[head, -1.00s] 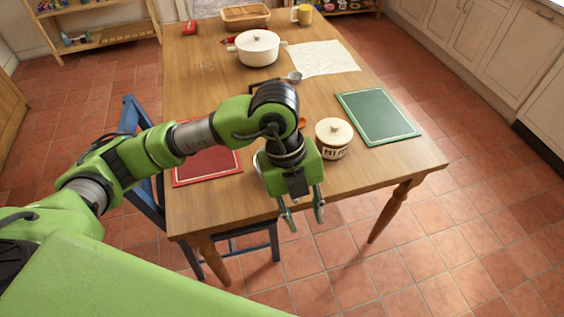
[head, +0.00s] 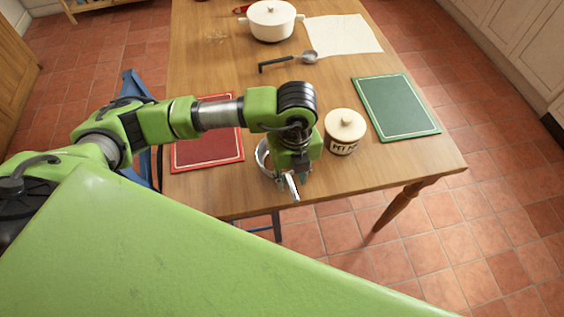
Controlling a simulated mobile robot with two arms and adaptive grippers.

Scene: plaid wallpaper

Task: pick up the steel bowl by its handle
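The steel bowl (head: 263,157) stands on the wooden table near its front edge, mostly hidden behind my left gripper. Only its left rim and part of its inside show. My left gripper (head: 292,182) points down over the front right side of the bowl, near the table edge. A shiny metal strip shows between or beside its fingertips and looks like the bowl's handle. I cannot tell whether the fingers are closed on it. My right gripper is not in view.
A lidded cream jar (head: 343,133) stands close to the right of my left gripper. A red mat (head: 210,155) lies left, a green mat (head: 395,107) right. A ladle (head: 290,61), white pot (head: 271,20) and white cloth (head: 343,34) lie farther back.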

